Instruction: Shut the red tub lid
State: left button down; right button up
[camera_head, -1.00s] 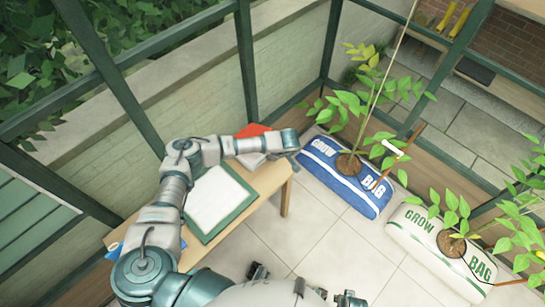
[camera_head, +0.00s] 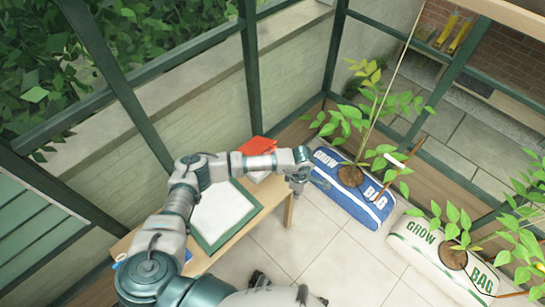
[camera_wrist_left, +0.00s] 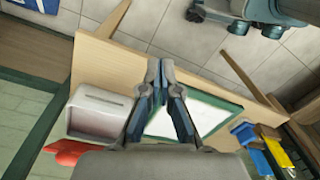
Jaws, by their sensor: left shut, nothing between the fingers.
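The red lid (camera_head: 257,146) stands open at the back of a pale tub on the far end of the bench in the head view. The tub (camera_head: 259,176) is partly hidden by my left forearm. In the left wrist view the white tub (camera_wrist_left: 98,112) sits left of the fingers, with the red lid (camera_wrist_left: 66,151) raised at its lower left side. My left gripper (camera_head: 297,191) points down beside the bench's right end, apart from the lid. Its fingers (camera_wrist_left: 160,66) are shut and empty in the left wrist view. My right gripper does not show.
A green-edged white board (camera_head: 222,214) lies on the wooden bench (camera_head: 270,203). Blue (camera_wrist_left: 245,133) and yellow (camera_wrist_left: 277,152) items are at the bench's other end. A blue grow bag (camera_head: 352,193) and a white one (camera_head: 441,257) lie right on the tiled floor.

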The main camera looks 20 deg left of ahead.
pick_arm(q)
jog(key=s+d+r+n+g+h+p, duration=0.15)
jog(key=s+d+n+h, duration=0.3)
jog(key=n+h, duration=0.5)
jog(key=w+a+r+n+t+h+p, duration=0.2)
jog(key=a+r+n+t+h+p, duration=0.25)
jog(key=n, duration=1.05)
jog(key=w+a+r+n+t+y+p, duration=0.15)
jog(key=a+n+t+y, duration=0.35)
jog(key=a+n, duration=0.75)
jog(key=w+a+r+n+t+y, duration=0.25)
jog(key=a+n+t, duration=0.35)
jog(key=a+n, duration=0.65)
jog(key=w+d+f+n+b, duration=0.1)
jog(key=w+d+f+n, duration=0.2)
jog(key=w+d+f, duration=0.3)
jog(key=shift+w+d+t+b, duration=0.3)
jog(key=shift+w+d, duration=0.3)
jog(key=shift+w, duration=0.35)
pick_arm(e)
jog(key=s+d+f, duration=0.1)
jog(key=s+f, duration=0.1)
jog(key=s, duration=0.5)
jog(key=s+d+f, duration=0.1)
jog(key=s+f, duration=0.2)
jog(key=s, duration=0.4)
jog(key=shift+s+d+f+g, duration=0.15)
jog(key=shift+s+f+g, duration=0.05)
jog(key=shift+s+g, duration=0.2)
